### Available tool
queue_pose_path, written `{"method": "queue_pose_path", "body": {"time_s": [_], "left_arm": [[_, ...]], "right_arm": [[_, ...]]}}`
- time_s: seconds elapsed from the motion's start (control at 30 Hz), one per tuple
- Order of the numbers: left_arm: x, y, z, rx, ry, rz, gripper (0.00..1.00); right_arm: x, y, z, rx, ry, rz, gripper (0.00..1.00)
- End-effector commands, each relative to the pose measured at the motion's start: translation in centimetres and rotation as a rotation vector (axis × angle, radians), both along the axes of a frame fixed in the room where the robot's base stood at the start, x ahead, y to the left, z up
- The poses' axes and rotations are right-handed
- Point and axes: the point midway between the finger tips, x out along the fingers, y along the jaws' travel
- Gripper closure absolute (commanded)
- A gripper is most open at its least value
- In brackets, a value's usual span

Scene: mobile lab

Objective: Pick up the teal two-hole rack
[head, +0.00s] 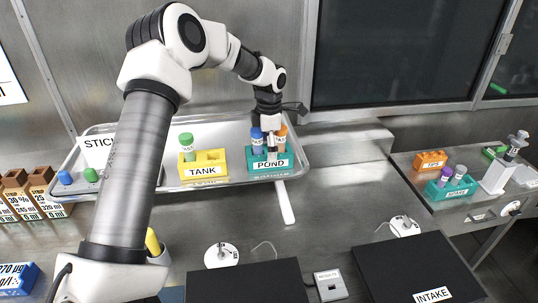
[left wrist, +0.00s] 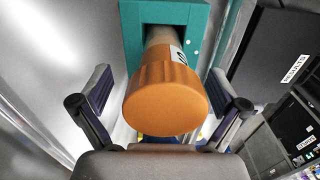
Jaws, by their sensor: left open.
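A teal rack labelled POND (head: 284,166) stands at the right end of the metal tray. It holds a blue-capped tube (head: 257,140) and an orange-capped tube (head: 282,137). My left gripper (head: 271,140) is over this rack, by the tubes. In the left wrist view the gripper (left wrist: 158,88) is open, with its fingers either side of the orange cap (left wrist: 166,97). The teal rack's end (left wrist: 133,38) shows beyond the cap; contact cannot be told. Another teal rack (head: 438,193) with two purple- or white-capped tubes stands on the right counter. My right gripper is not in view.
A yellow TANK rack (head: 186,171) with a green-capped tube (head: 186,141) stands left of the POND rack on the tray (head: 232,185). An orange rack (head: 431,159) is on the right counter. Black panels (head: 400,268) lie in front.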

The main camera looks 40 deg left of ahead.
Motion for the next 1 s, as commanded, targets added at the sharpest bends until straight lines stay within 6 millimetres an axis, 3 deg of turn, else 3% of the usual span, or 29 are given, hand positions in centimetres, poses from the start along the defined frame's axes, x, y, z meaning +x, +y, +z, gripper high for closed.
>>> {"method": "queue_pose_path", "body": {"time_s": [0.1,0.3,0.67,0.77,1.0], "left_arm": [[0.0,0.0,0.0,0.000,0.000,0.000,0.02],[0.0,0.0,0.0,0.000,0.000,0.000,0.73],[0.0,0.0,0.4,0.000,-0.001,0.000,0.76],[0.1,0.0,1.8,0.000,-0.004,0.000,0.76],[0.1,0.0,7.6,0.002,-0.005,0.000,0.76]], "right_arm": [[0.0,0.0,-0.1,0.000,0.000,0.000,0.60],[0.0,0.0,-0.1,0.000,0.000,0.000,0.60],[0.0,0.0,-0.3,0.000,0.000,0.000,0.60],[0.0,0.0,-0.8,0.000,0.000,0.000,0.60],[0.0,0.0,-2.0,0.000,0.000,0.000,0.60]]}}
